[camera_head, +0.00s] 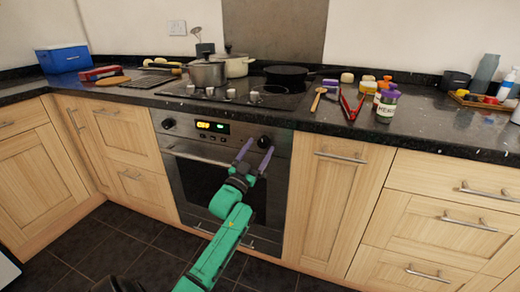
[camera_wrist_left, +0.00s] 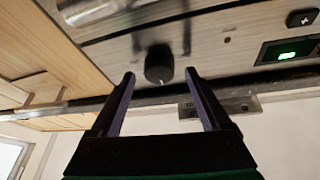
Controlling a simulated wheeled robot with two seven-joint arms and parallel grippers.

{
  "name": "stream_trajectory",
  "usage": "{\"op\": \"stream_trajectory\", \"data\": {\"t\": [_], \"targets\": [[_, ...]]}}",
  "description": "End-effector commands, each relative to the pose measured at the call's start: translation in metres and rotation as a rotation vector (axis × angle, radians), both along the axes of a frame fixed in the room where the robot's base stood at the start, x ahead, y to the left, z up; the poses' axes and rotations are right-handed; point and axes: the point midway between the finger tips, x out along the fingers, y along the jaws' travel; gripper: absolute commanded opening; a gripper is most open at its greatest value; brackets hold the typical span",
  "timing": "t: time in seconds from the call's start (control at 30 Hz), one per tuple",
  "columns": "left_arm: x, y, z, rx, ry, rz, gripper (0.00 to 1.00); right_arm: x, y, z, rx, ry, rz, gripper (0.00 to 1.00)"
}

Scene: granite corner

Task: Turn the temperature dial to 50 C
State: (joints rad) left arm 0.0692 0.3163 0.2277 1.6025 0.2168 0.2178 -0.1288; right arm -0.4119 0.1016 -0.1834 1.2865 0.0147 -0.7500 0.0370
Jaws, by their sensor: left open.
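My left gripper (camera_head: 258,148) is open in front of the right dial. In the left wrist view, turned upside down, that dial (camera_wrist_left: 159,64) sits between and just beyond the open fingertips (camera_wrist_left: 159,75), apparently apart from them. Dial markings are not legible.
The granite counter (camera_head: 330,125) overhangs just above the panel. Pots (camera_head: 206,73) and a black pan (camera_head: 288,76) stand on the hob. The oven door handle (camera_head: 200,157) runs below the panel. The floor in front is clear.

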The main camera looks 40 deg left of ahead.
Motion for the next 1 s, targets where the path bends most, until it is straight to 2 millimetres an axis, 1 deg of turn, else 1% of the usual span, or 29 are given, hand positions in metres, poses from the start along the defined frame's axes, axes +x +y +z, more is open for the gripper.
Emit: {"op": "stream_trajectory", "data": {"t": [0.1, 0.33, 0.37, 0.4, 0.47, 0.5, 0.53, 0.57, 0.8, 1.0], "targets": [[0.0091, 0.0022, 0.0041, 0.001, -0.001, 0.001, 0.81, 0.0, 0.0001, 0.0002, -0.001, 0.004, -0.001, 0.5], [0.0101, 0.0022, 0.0042, 0.0, 0.001, 0.0, 0.81, -0.0002, 0.0002, 0.0006, -0.001, 0.005, -0.001, 0.5], [0.0101, 0.0022, 0.0042, 0.0, 0.001, 0.0, 0.73, -0.0002, 0.0002, 0.0006, -0.001, 0.005, -0.001, 0.5], [0.0101, 0.002, 0.0042, 0.0, 0.001, 0.0, 0.58, -0.0001, 0.0002, 0.0006, -0.001, 0.005, -0.001, 0.5], [0.0101, 0.0021, 0.0041, 0.0, 0.001, 0.0, 0.35, -0.0001, 0.0002, 0.0006, -0.001, 0.004, -0.001, 0.5], [0.01, 0.0021, 0.0041, 0.0, 0.001, 0.0, 0.19, 0.0, 0.0001, 0.0007, -0.001, 0.004, -0.001, 0.5], [0.01, 0.0021, 0.0041, 0.0, 0.001, 0.0, 0.08, 0.0001, 0.0001, 0.0007, -0.001, 0.004, -0.001, 0.5], [0.01, 0.0021, 0.0041, 0.0, 0.001, 0.0, 0.0, 0.0001, 0.0001, 0.0007, -0.001, 0.004, -0.001, 0.5], [0.01, 0.002, 0.0042, 0.012, 0.006, -0.001, 0.0, 0.0007, 0.0001, 0.0015, 0.0, 0.0, 0.0, 0.5], [0.01, 0.0024, 0.0046, 0.074, 0.028, -0.001, 0.0, -0.0014, -0.0006, 0.0011, 0.0, -0.005, 0.002, 0.5]]}}
